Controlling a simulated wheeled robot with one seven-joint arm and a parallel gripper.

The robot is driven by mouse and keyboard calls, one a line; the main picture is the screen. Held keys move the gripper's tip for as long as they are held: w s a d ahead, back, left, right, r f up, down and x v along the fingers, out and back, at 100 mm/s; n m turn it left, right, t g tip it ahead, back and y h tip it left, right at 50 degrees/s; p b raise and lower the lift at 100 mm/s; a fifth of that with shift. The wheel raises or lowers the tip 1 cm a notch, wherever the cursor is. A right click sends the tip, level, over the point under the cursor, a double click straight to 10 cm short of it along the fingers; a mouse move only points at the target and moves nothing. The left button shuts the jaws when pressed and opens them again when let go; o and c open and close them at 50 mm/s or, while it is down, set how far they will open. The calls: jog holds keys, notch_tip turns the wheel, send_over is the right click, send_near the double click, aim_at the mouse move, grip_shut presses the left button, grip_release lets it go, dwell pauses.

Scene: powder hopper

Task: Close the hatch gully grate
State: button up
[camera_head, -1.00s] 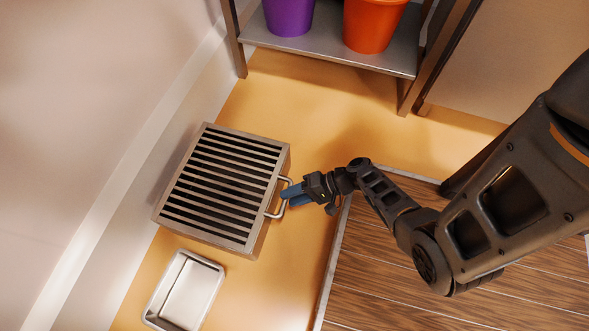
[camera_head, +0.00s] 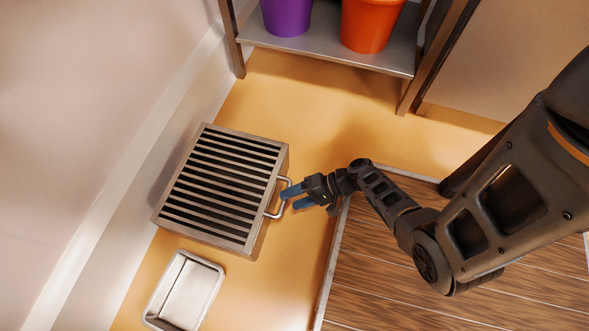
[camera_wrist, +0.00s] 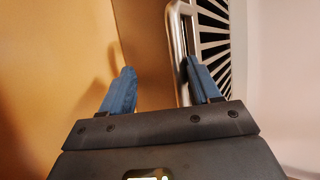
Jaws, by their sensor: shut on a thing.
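The slatted metal grate (camera_head: 222,185) forms the top of a low box-like gully on the floor by the wall. I cannot tell any gap between it and its frame. Its looped metal handle (camera_head: 284,197) is on the right side and also shows in the wrist view (camera_wrist: 176,45). My gripper (camera_head: 295,198) is shut on the handle, with one blue finger inside the loop and the other outside it. In the wrist view my gripper (camera_wrist: 162,82) has its fingers on either side of the handle bar, the bar nearer the right finger.
A shallow metal tray (camera_head: 186,290) lies on the floor below the grate. A shelf (camera_head: 330,55) with a purple bucket (camera_head: 287,15) and an orange bucket (camera_head: 369,22) stands behind. A wood-planked platform (camera_head: 430,285) is at the right. Yellow floor (camera_head: 290,110) is clear between them.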

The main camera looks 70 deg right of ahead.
jog(key=p+v, duration=0.2)
jog(key=v, duration=0.5)
jog(key=shift+s+d, duration=0.2)
jog(key=shift+r, duration=0.1)
